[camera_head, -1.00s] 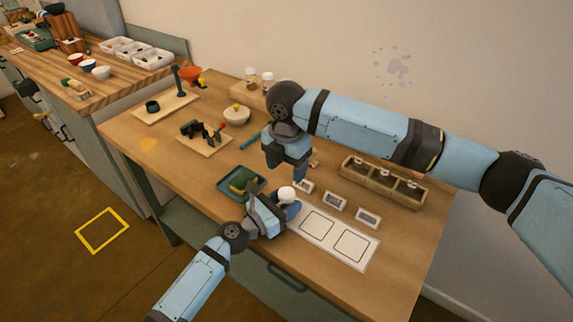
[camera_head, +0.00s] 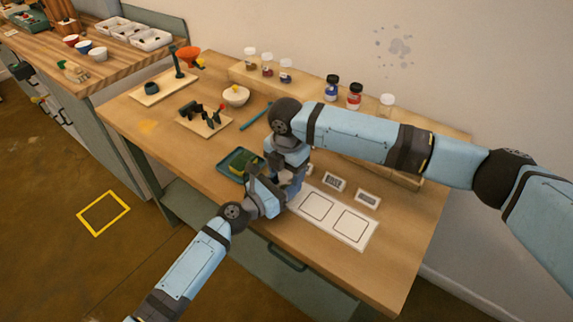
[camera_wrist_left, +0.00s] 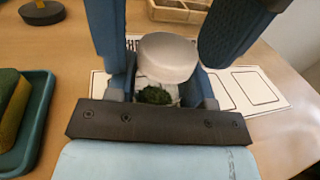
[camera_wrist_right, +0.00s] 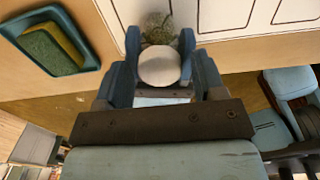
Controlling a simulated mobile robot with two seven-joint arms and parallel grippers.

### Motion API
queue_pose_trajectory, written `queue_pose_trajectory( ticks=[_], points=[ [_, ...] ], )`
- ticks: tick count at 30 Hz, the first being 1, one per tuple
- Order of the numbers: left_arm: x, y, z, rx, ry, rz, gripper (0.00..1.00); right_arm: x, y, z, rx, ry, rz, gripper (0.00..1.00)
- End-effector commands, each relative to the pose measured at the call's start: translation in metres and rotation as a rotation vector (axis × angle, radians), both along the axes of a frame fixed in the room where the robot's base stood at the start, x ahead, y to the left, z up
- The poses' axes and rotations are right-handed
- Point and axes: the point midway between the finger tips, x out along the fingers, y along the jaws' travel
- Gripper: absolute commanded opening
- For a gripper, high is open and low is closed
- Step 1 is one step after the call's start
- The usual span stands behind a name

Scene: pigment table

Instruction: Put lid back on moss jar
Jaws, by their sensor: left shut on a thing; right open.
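The moss jar (camera_wrist_left: 155,94) is small and clear, with dark green moss inside. It sits between the fingers of my left gripper (camera_wrist_left: 165,75), shut on it. A round whitish lid (camera_wrist_left: 167,57) is over the jar's mouth; I cannot tell how firmly it sits. In the right wrist view the lid (camera_wrist_right: 159,66) is between the spread fingers of my right gripper (camera_wrist_right: 160,58), with the moss (camera_wrist_right: 158,28) just beyond. In the head view my right gripper (camera_head: 291,184) comes down close to my left gripper (camera_head: 270,184), and both hide the jar and lid.
A teal tray (camera_head: 222,168) with a green and yellow sponge (camera_head: 243,161) is left of the grippers. A white mat (camera_head: 335,215) with outlined squares lies to the right, beside small label cards (camera_head: 334,182). Several jars (camera_head: 355,95) stand at the back.

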Motion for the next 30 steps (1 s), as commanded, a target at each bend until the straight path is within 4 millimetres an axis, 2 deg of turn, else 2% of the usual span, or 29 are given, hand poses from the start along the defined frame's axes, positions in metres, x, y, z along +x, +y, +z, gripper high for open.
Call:
queue_pose_trajectory(
  ticks=[5, 11, 17, 20, 30],
  points=[
    [-0.0001, 0.0001, -0.0003, 0.0, 0.0, 0.0, 0.0, -0.0001, 0.0002, 0.0001, 0.0, 0.0, 0.0, 0.61],
    [0.0, 0.0001, -0.0003, 0.0, 0.0, 0.0, 0.0, -0.0001, 0.0002, 0.0003, 0.0, 0.0, 0.0, 0.15],
    [0.0, 0.0001, -0.0003, 0.0, 0.0, 0.0, 0.0, -0.0002, 0.0002, 0.0003, 0.0, 0.0, -0.007, 0.13],
    [0.0001, 0.0002, -0.0003, 0.0, 0.0, 0.0, 0.0, -0.0006, 0.0006, 0.0002, 0.001, 0.002, -0.086, 0.13],
    [0.0002, 0.0004, -0.0003, 0.001, 0.001, 0.001, 0.0, -0.001, 0.0012, -0.0003, 0.002, 0.003, -0.72, 0.13]
  ],
)
